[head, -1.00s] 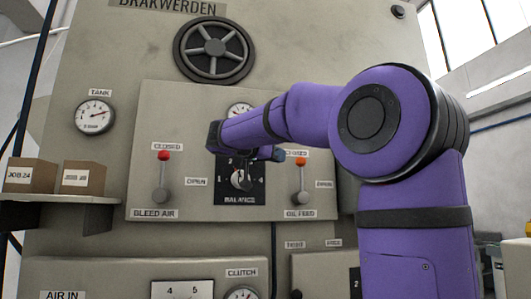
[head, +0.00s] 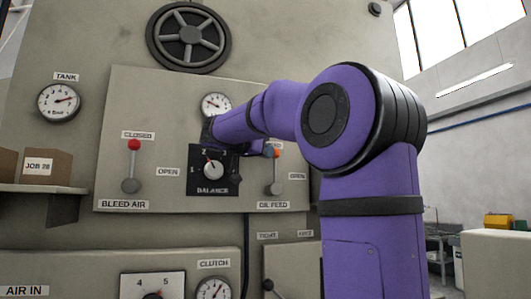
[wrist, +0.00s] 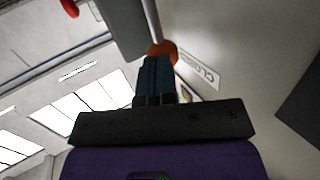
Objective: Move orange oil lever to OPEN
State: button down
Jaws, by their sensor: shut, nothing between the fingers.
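The orange oil lever (head: 277,171) stands upright on the OIL FEED plate, its orange knob at the top under the partly hidden CLOSED label. An OPEN label (head: 297,176) is to its right. My gripper (head: 267,149) is at the knob's left side, mostly hidden behind my purple arm in the head view. In the wrist view my gripper (wrist: 157,62) has its dark blue fingers shut together and empty. Their tips are right at the orange knob (wrist: 163,47), overlapping it in the picture; I cannot tell whether they touch.
The BALANCE dial (head: 213,168) is just left of the oil lever, below a gauge (head: 216,104). The red BLEED AIR lever (head: 132,167) stands upright further left. A handwheel (head: 189,35) is above. A shelf (head: 45,189) with boxes is at the left.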

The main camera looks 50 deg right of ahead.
jog(key=s+d+f+m+t+y, duration=0.1)
jog(key=s+d+f+t+y, duration=0.1)
jog(key=s+d+f+y, duration=0.2)
jog(key=s+d+f+m+t+y, duration=0.1)
jog(key=s+d+f+m+y, duration=0.1)
jog(key=d+y, duration=0.4)
jog(key=shift+s+d+f+m+t, duration=0.3)
jog(key=shift+s+d+f+t, duration=0.1)
jog(key=shift+s+d+f, duration=0.6)
jog(key=shift+w+d+f, duration=0.1)
jog(key=shift+d+f, duration=0.05)
jog(key=shift+f, duration=0.05)
dwell(0.6)
jog(key=s+a+r, duration=0.2)
jog(key=s+r, duration=0.4)
jog(key=r, duration=0.7)
jog(key=shift+s, duration=0.15)
